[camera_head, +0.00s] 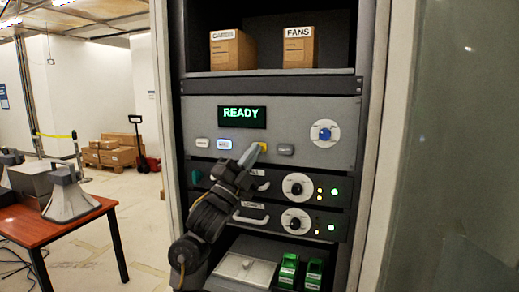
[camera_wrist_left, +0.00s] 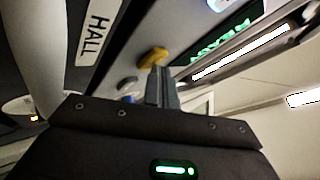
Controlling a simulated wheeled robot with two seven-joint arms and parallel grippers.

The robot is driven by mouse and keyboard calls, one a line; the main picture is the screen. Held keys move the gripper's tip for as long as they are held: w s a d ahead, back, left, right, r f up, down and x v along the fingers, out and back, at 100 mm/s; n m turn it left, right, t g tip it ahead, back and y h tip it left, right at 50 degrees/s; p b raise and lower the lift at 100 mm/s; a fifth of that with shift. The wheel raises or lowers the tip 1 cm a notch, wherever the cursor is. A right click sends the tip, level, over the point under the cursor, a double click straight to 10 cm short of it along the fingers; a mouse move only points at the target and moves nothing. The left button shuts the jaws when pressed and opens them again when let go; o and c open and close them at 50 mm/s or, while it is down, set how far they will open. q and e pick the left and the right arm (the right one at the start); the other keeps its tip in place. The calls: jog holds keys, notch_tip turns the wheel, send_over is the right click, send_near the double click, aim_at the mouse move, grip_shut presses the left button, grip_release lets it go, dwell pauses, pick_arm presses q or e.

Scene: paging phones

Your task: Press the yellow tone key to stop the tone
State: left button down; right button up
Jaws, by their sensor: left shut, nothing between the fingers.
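The yellow tone key (camera_head: 262,146) is on the grey panel of the rack, below the green READY display (camera_head: 242,117). My left gripper (camera_head: 252,152) is shut and empty, with its tips at the key and covering part of it in the head view. In the left wrist view the yellow key (camera_wrist_left: 153,57) shows just beyond the fingertips (camera_wrist_left: 160,70). I cannot tell whether the tips touch it. Other keys sit in the same row: a blue-lit one (camera_head: 225,144), a pale one (camera_head: 202,143) and a grey one (camera_head: 285,150). My right gripper is not in view.
A white dial with a blue knob (camera_head: 325,133) is right of the keys. Units with handles and dials (camera_head: 297,186) are below. Boxes labelled CARDS (camera_head: 232,52) and FANS (camera_head: 298,50) stand on the shelf above. A wooden table (camera_head: 60,227) with horn speakers is at left.

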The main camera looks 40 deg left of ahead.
pick_arm(q)
jog(key=shift+s+f, duration=0.15)
jog(key=shift+s, duration=0.15)
jog(key=s+d+p, duration=0.1)
jog(key=s+d, duration=0.1)
jog(key=s, duration=0.3)
jog(key=shift+s, duration=0.35)
jog(key=shift+w+d, duration=0.1)
jog(key=shift+d, duration=0.05)
dwell(0.4)
